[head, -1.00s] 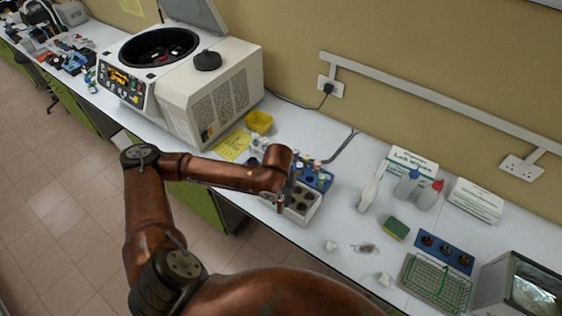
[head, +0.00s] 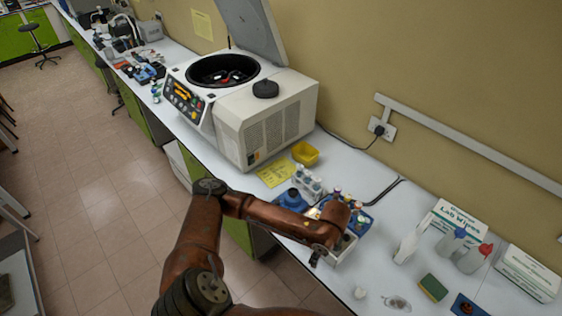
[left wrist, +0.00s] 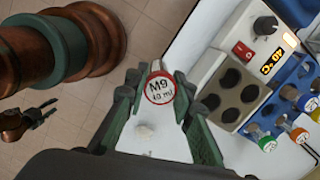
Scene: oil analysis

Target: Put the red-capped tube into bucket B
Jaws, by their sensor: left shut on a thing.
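My left gripper (left wrist: 154,108) is shut on a tube whose round cap (left wrist: 159,88) faces the left wrist camera. The cap has a red rim and a white top reading "M9 10 ml"; the tube body below it is hidden. In the head view this gripper (head: 317,257) hangs beside the front of the block with round wells (head: 347,250). What looks like my right gripper (left wrist: 42,110) shows small at the left of the wrist view, too small to judge its fingers. Bucket B cannot be identified; the open centrifuge (head: 280,115) has red parts inside its bowl, with no readable letters.
A blue rack (left wrist: 288,95) with several capped tubes stands beside the block. A yellow tray (head: 305,153) and yellow sheet (head: 275,172) lie near the centrifuge, whose lid (head: 236,30) is raised. Bottles, a sponge (head: 433,288) and wipe boxes (head: 458,222) are at the right.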

